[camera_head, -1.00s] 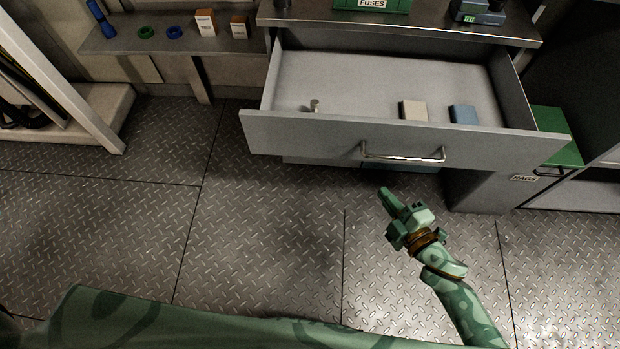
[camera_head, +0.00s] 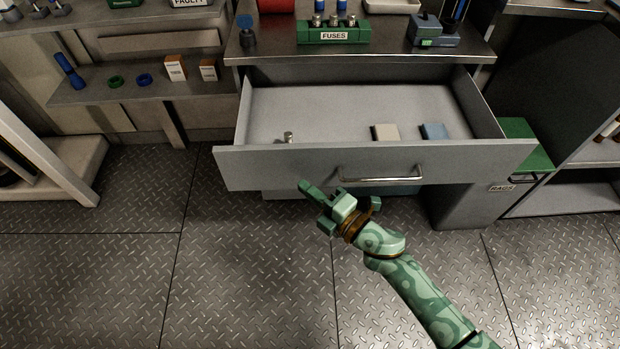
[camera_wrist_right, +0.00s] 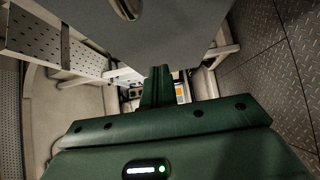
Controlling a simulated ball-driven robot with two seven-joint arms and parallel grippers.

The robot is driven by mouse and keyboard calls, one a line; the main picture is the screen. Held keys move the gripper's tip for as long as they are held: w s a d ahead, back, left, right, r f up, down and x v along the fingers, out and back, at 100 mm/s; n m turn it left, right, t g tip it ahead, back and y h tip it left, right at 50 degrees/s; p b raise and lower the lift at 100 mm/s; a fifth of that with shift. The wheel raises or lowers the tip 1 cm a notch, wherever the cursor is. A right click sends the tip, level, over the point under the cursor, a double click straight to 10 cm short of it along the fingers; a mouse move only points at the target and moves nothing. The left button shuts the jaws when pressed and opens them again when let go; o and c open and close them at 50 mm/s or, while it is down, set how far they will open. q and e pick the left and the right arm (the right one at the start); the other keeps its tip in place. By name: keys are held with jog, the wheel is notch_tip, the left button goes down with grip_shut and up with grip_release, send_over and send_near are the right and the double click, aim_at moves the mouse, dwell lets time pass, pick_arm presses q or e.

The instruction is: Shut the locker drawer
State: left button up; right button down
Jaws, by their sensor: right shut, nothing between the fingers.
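The locker drawer (camera_head: 280,168) is grey and stands pulled far out below the counter, with a metal bar handle (camera_head: 380,176) on its front. Inside it lie a small metal piece (camera_head: 288,137), a beige box (camera_head: 385,132) and a blue box (camera_head: 434,131). My right gripper (camera_head: 305,187) is shut and empty, its tip just in front of the drawer front, left of the handle. Whether it touches is unclear. In the right wrist view the closed fingers (camera_wrist_right: 158,85) point toward the grey drawer front (camera_wrist_right: 165,35). My left gripper is not in view.
The counter (camera_head: 270,48) above holds a green fuse block (camera_head: 333,31) and a blue-grey device (camera_head: 433,33). A side shelf (camera_head: 130,93) at left carries boxes and rings. A rags bin (camera_head: 470,200) with a green lid stands right. The plate floor in front is clear.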

aim_at(296, 169)
jog(key=shift+w+d+f, duration=0.15)
jog(key=shift+w, duration=1)
jog(key=shift+w+b, duration=0.3)
jog(key=shift+w, duration=0.1)
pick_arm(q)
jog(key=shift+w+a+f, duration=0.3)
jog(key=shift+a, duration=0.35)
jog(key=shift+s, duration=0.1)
